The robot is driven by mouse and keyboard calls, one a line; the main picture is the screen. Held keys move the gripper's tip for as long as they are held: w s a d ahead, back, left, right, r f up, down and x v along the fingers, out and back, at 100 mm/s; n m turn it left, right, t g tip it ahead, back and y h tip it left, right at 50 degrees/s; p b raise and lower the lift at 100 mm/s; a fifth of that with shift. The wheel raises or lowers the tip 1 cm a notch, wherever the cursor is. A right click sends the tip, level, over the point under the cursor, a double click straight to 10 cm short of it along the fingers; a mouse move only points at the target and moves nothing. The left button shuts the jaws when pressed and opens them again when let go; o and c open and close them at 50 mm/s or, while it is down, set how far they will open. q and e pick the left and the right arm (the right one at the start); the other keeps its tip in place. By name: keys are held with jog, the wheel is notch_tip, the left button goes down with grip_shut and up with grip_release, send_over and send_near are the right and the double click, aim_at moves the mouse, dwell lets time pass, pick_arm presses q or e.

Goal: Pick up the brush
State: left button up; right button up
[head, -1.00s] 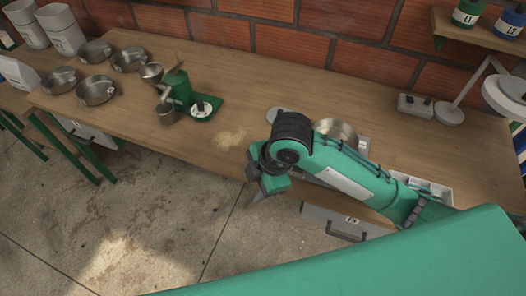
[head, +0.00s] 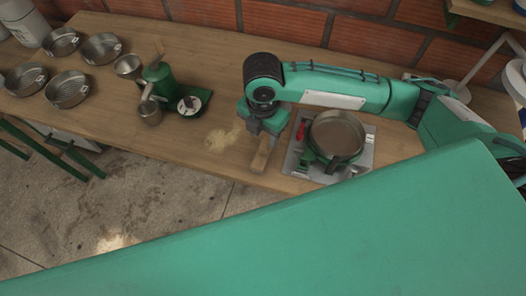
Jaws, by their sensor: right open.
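The brush (head: 262,157), of which a light wooden part shows, lies near the front edge of the wooden table. My right gripper (head: 261,136) is open and points down over the brush's far end. The gripper hides that end, so I cannot tell whether the fingers touch it. My left gripper is not in view.
A metal pan on a green-and-grey scale-like device (head: 358,165) stands just right of the brush. Pale powder (head: 222,138) is spilled to the left. A green hand grinder (head: 160,85) and several metal pans (head: 67,90) stand further left. A brick wall closes the back.

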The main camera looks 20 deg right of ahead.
aim_at(263, 147)
jog(key=shift+w+f, duration=0.1)
jog(key=shift+f, duration=1.1)
notch_tip(263, 147, down, 2)
jog(key=shift+d+f+p, duration=0.1)
jog(key=shift+p, duration=0.25)
notch_tip(263, 147, down, 2)
jog(key=shift+f, duration=0.65)
jog(key=c, duration=0.7)
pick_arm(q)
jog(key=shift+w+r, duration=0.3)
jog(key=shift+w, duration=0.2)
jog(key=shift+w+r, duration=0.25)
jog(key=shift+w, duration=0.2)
pick_arm(e)
jog(key=shift+c, duration=0.7)
